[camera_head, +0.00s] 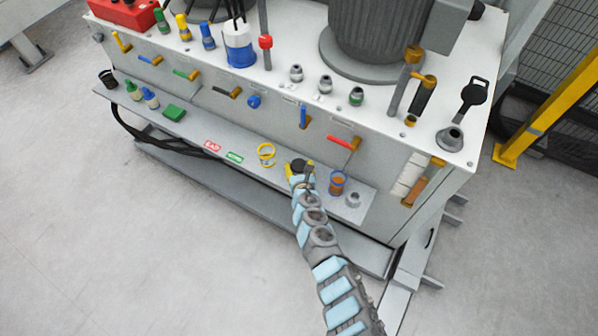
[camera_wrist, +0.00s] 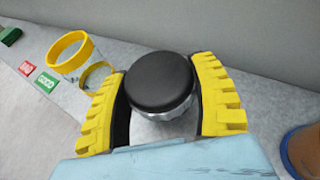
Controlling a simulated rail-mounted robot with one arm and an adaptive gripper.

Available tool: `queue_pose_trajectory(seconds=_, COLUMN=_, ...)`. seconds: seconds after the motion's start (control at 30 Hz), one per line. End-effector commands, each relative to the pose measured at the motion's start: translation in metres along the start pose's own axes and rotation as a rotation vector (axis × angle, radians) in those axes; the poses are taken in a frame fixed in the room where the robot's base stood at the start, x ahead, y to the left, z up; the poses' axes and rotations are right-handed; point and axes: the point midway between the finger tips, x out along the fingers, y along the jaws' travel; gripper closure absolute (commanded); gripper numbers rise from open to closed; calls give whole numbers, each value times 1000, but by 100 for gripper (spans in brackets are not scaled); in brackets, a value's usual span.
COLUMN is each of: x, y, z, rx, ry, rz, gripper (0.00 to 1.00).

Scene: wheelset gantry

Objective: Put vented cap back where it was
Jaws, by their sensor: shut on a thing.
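A round cap with a smooth black top and a silver ribbed metal rim, which I take to be the vented cap (camera_wrist: 160,82), is between my yellow gripper fingers (camera_wrist: 164,100) in the wrist view. The fingers are closed against its left and right sides. In the head view my gripper (camera_head: 301,176) is over the ledge (camera_head: 190,131) along the cabinet's front, with the cap's dark top (camera_head: 298,164) at its tip. The cap's underside is hidden, so I cannot tell whether it touches the ledge.
A clear cup with yellow rings (camera_head: 266,154) stands left of my gripper. A blue-rimmed jar with orange contents (camera_head: 337,183) and a grey metal fitting (camera_head: 353,200) stand to its right. Metal fittings (camera_head: 326,84) and a filler neck (camera_head: 451,138) are on the cabinet top. Coloured valve handles (camera_head: 341,142) project above the ledge.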

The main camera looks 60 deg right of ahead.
Motion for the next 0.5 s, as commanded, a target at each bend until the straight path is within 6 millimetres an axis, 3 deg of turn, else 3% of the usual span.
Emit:
queue_pose_trajectory(seconds=0.03, x=4, y=-2, z=-12, rx=3, ry=2, rz=-3, gripper=76)
queue_pose_trajectory(seconds=0.17, x=9, y=-2, z=-24, rx=3, ry=2, rz=-3, gripper=76)
queue_pose_trajectory(seconds=0.5, x=10, y=-1, z=-25, rx=0, ry=1, rz=-1, gripper=76)
